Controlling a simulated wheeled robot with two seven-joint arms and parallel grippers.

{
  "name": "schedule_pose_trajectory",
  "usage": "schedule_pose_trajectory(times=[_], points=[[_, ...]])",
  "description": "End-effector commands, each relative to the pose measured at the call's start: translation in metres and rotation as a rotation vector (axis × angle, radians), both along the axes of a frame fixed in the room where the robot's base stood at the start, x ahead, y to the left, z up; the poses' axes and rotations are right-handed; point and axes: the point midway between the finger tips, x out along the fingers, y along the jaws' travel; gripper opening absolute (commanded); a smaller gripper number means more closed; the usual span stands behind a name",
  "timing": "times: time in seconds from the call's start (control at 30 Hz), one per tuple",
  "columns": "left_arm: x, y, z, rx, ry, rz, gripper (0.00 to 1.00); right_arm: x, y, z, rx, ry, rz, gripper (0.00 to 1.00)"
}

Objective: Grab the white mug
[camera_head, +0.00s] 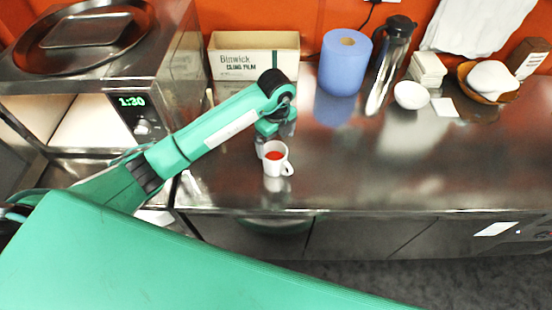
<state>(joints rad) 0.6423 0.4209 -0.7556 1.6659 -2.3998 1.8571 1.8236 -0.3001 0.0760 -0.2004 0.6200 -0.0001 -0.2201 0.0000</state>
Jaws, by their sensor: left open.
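The white mug (271,168) stands upright on the steel counter, near its front edge, with something red inside and its handle toward the right. My left arm reaches in from the left, and my left gripper (262,147) points down just behind the mug and to its left. The gripper is open. Its fingers are small and partly hidden by the wrist and the mug, so I cannot tell whether they touch it. My right gripper is not in view.
A steel oven (152,62) is at left. The counter (400,170) right of the mug is clear.

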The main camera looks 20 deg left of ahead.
Motion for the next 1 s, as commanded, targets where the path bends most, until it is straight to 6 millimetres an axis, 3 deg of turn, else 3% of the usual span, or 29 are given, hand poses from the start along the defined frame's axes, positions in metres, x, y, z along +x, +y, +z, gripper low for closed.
schedule_pose_trajectory(times=[0.37,0.7,0.97,1.0], points=[[-0.001,0.0,-0.028,0.0,0.002,-0.002,0.96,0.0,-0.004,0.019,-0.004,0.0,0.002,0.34],[-0.001,0.0,-0.067,-0.001,0.0,-0.001,0.96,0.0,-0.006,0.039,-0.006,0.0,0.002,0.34],[-0.001,0.0,-0.071,-0.002,-0.001,-0.002,0.96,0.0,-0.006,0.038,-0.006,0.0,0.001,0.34],[-0.001,0.0,-0.071,-0.002,-0.001,-0.002,0.88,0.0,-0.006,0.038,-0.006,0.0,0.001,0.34]])
